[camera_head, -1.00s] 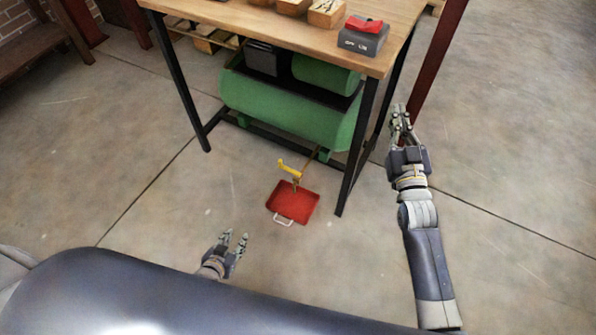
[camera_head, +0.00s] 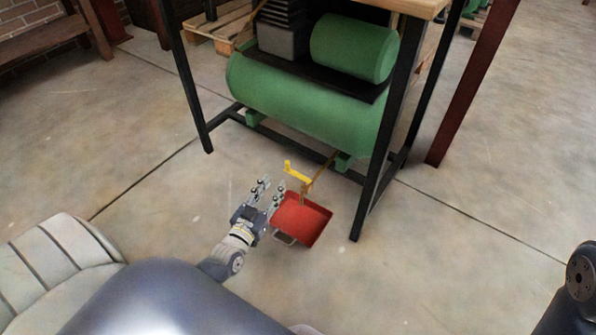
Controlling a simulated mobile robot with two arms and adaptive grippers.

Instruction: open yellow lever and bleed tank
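The yellow lever (camera_head: 298,174) stands on a thin brass pipe coming from the green tank (camera_head: 305,108) under the table. It sits just above a red tray (camera_head: 301,219) with a metal handle on the floor. My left gripper (camera_head: 269,188) is open and empty, its fingers pointing toward the tank, a little left of the lever and the tray. It appears apart from the lever. Of my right arm only a dark joint shows at the right edge; its gripper is out of view.
A wooden table with black legs (camera_head: 378,160) stands over the tank. A dark red post (camera_head: 473,82) rises to its right. A bench (camera_head: 43,40) and a wooden pallet (camera_head: 222,32) are at the back left. The concrete floor around is mostly free.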

